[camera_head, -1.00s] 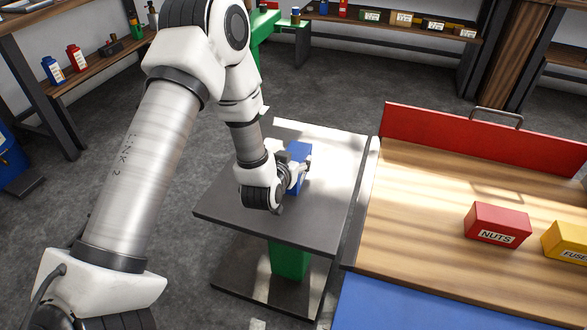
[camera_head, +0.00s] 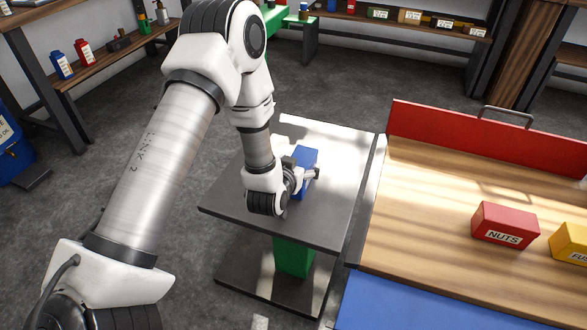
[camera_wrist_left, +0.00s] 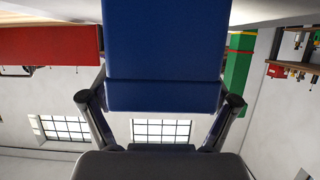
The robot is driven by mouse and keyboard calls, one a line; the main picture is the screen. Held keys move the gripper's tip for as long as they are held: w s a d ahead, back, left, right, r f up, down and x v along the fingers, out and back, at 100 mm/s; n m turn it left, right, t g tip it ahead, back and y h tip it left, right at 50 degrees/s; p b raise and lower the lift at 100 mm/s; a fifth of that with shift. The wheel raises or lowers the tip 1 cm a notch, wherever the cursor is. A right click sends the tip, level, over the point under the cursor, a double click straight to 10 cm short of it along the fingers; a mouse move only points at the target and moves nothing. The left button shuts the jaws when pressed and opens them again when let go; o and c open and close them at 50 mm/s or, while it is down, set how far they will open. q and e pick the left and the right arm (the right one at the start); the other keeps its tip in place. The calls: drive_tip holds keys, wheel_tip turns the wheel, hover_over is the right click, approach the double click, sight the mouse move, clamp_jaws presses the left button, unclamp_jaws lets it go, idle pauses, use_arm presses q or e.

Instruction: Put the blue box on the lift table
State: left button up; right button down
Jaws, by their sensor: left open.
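The blue box (camera_head: 306,156) stands on the grey top of the lift table (camera_head: 341,165), which has a green column below. My left gripper (camera_head: 304,178) is at the near side of the box, open, with a dark fingertip showing past the box's right side. In the left wrist view the blue box (camera_wrist_left: 165,55) fills the upper middle, between the two spread fingers (camera_wrist_left: 160,110). The box's lower part is partly hidden by the gripper in the head view. My right gripper is not in view.
A wooden workbench (camera_head: 430,215) with a red back panel (camera_head: 480,140) stands right beside the lift table. A red NUTS box (camera_head: 504,225) and a yellow box (camera_head: 572,242) sit on it. Shelves (camera_head: 110,65) line the back, with open floor between.

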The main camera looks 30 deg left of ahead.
use_arm(q)
drive_tip(key=p+v, duration=0.4)
drive_tip(key=v, duration=0.7)
drive_tip(key=shift+s+p, duration=0.2)
drive_tip(key=shift+p, duration=0.1)
drive_tip(key=shift+r, duration=0.15)
drive_tip(key=s+d+f+g+h+p, duration=0.1)
drive_tip(key=s+d+f+g+p, duration=0.1)
drive_tip(key=s, duration=0.4)
drive_tip(key=s+d+f+m+g+h+p, duration=0.1)
drive_tip(key=s+d+f+g+p, duration=0.1)
drive_tip(key=s+g+p, duration=0.3)
drive_tip(key=s+d+f+m+g+h+p, duration=0.1)
drive_tip(key=s+d+f+g+p, duration=0.2)
drive_tip(key=s, duration=0.6)
drive_tip(key=shift+s+f+g+p, duration=0.25)
drive_tip(key=shift+f+g+p, duration=0.3)
drive_tip(key=shift+f+g, duration=0.5)
